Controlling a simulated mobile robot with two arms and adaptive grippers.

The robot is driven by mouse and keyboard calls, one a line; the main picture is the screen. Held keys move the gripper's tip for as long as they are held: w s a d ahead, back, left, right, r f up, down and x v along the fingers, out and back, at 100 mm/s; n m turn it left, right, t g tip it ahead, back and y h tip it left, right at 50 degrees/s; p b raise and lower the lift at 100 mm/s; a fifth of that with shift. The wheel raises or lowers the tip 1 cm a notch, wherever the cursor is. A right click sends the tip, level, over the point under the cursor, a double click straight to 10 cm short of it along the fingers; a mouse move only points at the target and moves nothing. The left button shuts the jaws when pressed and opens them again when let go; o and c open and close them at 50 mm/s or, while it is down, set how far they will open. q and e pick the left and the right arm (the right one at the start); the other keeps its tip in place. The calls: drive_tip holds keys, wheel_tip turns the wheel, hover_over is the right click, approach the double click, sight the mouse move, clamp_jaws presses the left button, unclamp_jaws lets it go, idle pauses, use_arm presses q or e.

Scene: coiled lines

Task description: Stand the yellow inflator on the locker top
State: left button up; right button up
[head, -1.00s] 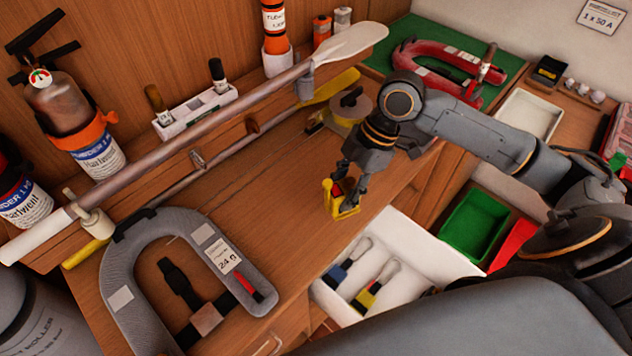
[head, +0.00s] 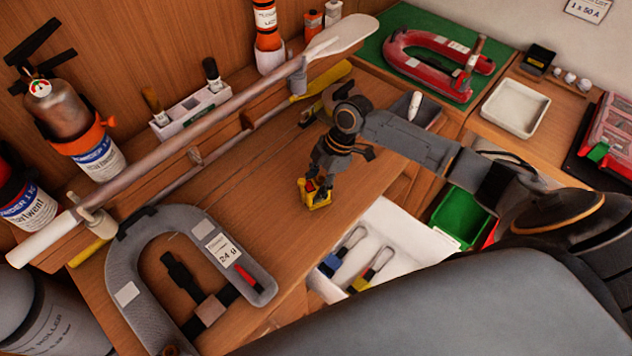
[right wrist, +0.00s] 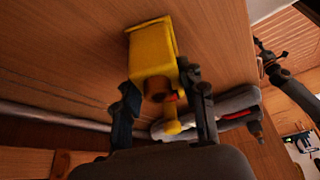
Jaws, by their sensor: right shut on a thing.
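The yellow inflator (head: 318,199) is a small boxy yellow thing with a reddish part near its top. It is at the middle of the wooden locker top (head: 255,205), close to its front edge. My right gripper (head: 319,183) comes down from above and is shut on the inflator. In the right wrist view the inflator's yellow body (right wrist: 153,55) shows between the two fingers (right wrist: 163,105), with the wooden surface beyond it. I cannot tell whether its base touches the locker top.
A grey horseshoe lifebuoy (head: 140,255) lies on the left front. An oar (head: 190,140) runs along the back. An open white drawer (head: 400,237) with two clipped tools lies below the front edge. A red horseshoe (head: 415,60) lies on green at the back right.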

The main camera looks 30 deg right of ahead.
drive_tip(key=shift+f, duration=0.1)
drive_tip(key=o, duration=1.3)
drive_tip(key=shift+r, duration=0.2)
drive_tip(key=shift+b+v, duration=1.25)
drive_tip(key=shift+v, duration=4.7)
drive_tip(key=shift+f, duration=0.1)
